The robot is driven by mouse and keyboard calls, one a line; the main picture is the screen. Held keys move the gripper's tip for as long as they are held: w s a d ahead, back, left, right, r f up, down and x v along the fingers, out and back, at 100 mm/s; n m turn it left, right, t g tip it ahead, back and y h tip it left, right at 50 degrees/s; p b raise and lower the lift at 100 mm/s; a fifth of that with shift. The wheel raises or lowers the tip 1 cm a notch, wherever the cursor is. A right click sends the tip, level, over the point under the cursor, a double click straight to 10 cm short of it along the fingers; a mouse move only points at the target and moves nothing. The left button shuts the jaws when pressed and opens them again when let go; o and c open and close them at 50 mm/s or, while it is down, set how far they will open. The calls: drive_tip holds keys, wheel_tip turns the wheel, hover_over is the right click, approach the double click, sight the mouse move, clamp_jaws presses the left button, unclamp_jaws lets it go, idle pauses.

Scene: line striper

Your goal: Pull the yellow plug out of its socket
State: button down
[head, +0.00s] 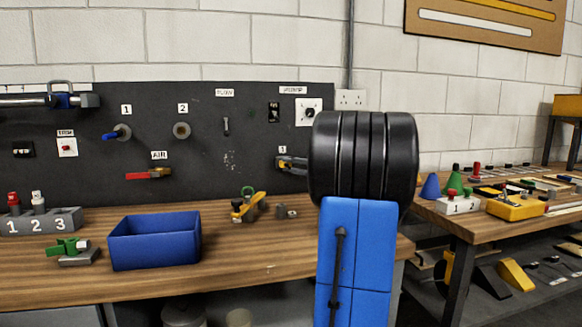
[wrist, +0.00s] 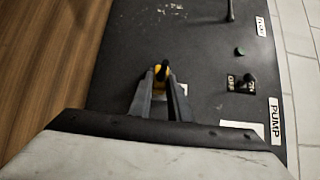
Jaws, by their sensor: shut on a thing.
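The yellow plug (wrist: 162,73) shows between the fingertips in the wrist view, with a dark piece at its upper end. My gripper (wrist: 160,84) is shut on it, one grey finger on each side. The socket is hidden by the plug and fingers. I cannot tell whether the plug is seated in it.
The dark panel (head: 210,110) also carries a blue-handled valve (head: 117,133), a red lever (head: 148,173) and a rotary switch (wrist: 246,86). On the bench below stand a blue bin (head: 155,242), a yellow clamp-like piece (head: 248,206) and a grey numbered block (head: 42,221). Bare wood lies at the bench front.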

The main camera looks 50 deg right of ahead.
drive_tip(key=shift+s+a, duration=0.35)
drive_tip(key=shift+s, duration=0.25)
idle(0.3)
drive_tip(key=shift+s+a, duration=0.45)
drive_tip(key=shift+s, duration=0.25)
drive_tip(key=shift+s+a, duration=0.4)
drive_tip(key=shift+s, duration=0.3)
